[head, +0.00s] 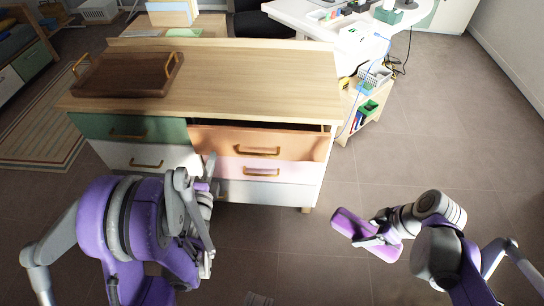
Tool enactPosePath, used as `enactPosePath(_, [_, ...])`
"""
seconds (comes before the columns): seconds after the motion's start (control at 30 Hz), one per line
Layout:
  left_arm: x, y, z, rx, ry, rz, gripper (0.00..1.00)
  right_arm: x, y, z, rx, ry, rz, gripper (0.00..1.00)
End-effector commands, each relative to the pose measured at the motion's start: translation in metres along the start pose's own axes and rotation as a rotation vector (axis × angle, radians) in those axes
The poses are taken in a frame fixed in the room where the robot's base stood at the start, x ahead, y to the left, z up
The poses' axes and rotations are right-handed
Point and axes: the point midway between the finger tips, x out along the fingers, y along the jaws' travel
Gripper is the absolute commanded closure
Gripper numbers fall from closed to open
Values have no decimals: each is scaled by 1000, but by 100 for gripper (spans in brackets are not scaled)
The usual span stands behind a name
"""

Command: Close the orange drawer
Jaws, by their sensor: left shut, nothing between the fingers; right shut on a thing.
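The orange drawer (225,142) is at the top right of the cabinet front and stands partly open, with a dark gap behind its upper edge. It has a brass-coloured bar handle (256,151). My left gripper (209,166) is low in front of the drawer's left end, shut and empty. Whether it touches the drawer front I cannot tell. My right gripper (372,237) is out over the floor, right of the cabinet and away from the drawer. It is shut on a purple object (348,224), partly hidden by the fingers.
The cabinet's wooden top (250,80) holds a brown tray (125,88) at its left. A green drawer (115,128), a pink drawer (230,168) and white drawers look shut. A small shelf (362,105) and white desk stand behind right. The floor at right is open.

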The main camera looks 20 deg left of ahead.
Motion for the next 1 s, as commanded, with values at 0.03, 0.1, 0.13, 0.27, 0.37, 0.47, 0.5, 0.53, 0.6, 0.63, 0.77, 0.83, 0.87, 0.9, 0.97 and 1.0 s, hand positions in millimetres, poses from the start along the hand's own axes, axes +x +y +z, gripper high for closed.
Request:
enactPosePath(0.03, [13, 2, 0, -1, 1, 1, 100, 2, 0, 1, 0, 0, 0, 95])
enactPosePath(0.1, [28, 2, 0, -1, 0, 1, 100, 3, 1, 1, 1, 0, 0, 95])
enactPosePath(0.13, [35, 2, 0, -1, 0, 1, 100, 3, 1, 1, 1, 0, 0, 95])
enactPosePath(0.27, [60, 3, 0, -2, 0, 2, 100, 5, 1, 2, 1, 0, 0, 95])
enactPosePath(0.37, [76, 3, -1, -2, 0, 2, 100, 7, 1, 2, 2, -1, -1, 95])
enactPosePath(0.47, [86, 3, 0, -2, 0, 2, 100, 8, 2, 3, 2, -1, -1, 95])
enactPosePath(0.5, [89, 3, 0, -2, 0, 2, 100, 8, 2, 3, 2, -1, -1, 95])
enactPosePath(0.53, [91, 3, 0, -2, 0, 2, 100, 8, 2, 3, 2, -1, -1, 95])
enactPosePath(0.6, [94, 2, 0, -2, 0, 2, 100, 9, 2, 3, 2, -1, -1, 95])
enactPosePath(0.63, [94, 2, 0, -2, 0, 2, 100, 9, 2, 3, 2, -1, -1, 95])
enactPosePath(0.77, [95, 2, 0, -2, 0, 2, 100, 9, 2, 3, 2, -1, -1, 95])
enactPosePath(0.83, [94, 2, 0, -2, 0, 2, 100, 9, 2, 3, 2, -1, -1, 95])
enactPosePath(0.87, [94, 2, 0, -2, 0, 2, 100, 9, 2, 3, 2, -1, -1, 95])
enactPosePath(0.9, [94, 2, 0, -2, 0, 2, 100, 9, 2, 3, 2, -1, -1, 95])
enactPosePath(0.97, [95, 2, 0, -2, 0, 2, 100, 9, 2, 3, 2, -1, -1, 95])
enactPosePath(1.0, [98, 2, 0, -2, 0, 2, 100, 10, 2, 4, 2, -1, -1, 95])
